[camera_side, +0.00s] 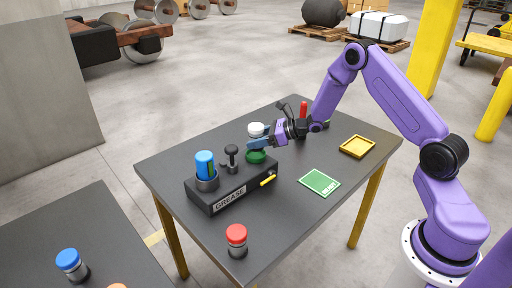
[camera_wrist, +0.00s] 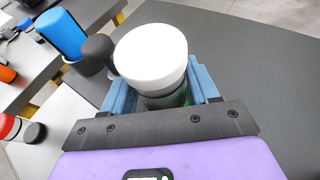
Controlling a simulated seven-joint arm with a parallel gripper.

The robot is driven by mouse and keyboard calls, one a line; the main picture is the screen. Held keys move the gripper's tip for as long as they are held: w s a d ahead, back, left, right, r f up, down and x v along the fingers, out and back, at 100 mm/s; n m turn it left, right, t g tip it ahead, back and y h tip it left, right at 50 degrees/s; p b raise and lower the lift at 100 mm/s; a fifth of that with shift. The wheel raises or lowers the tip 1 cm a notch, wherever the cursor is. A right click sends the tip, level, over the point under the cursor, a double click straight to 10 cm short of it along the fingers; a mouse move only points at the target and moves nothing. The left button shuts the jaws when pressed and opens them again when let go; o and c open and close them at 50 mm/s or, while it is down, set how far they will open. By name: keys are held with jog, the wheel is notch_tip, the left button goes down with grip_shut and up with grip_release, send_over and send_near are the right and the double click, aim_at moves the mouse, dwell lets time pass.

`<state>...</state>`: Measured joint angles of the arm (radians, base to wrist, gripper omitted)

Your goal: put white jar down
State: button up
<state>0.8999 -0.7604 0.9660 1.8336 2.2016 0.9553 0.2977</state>
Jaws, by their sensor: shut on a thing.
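The white jar (camera_side: 256,129), with a white lid, is upright between the blue fingers of my gripper (camera_side: 262,145), which is shut on it. In the wrist view the white jar (camera_wrist: 151,57) fills the space between the fingers of my gripper (camera_wrist: 158,95), its grey body mostly hidden below the lid. A green round piece (camera_side: 256,156) shows right under the jar, at the back right of the GREASE block (camera_side: 231,197). I cannot tell whether the jar touches it.
A blue can (camera_side: 205,164) and a dark knobbed post (camera_side: 232,156) stand at the GREASE block. A red-lidded jar (camera_side: 237,238) is near the table's front. A green READY card (camera_side: 319,182) and yellow tray (camera_side: 357,146) lie to the right. A red-topped item (camera_side: 303,108) is behind my gripper.

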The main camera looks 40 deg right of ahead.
jog(key=shift+w+f, duration=0.2)
jog(key=shift+f, duration=1.65)
jog(key=shift+f, duration=0.1)
jog(key=o, duration=1.1)
jog(key=shift+c, duration=0.2)
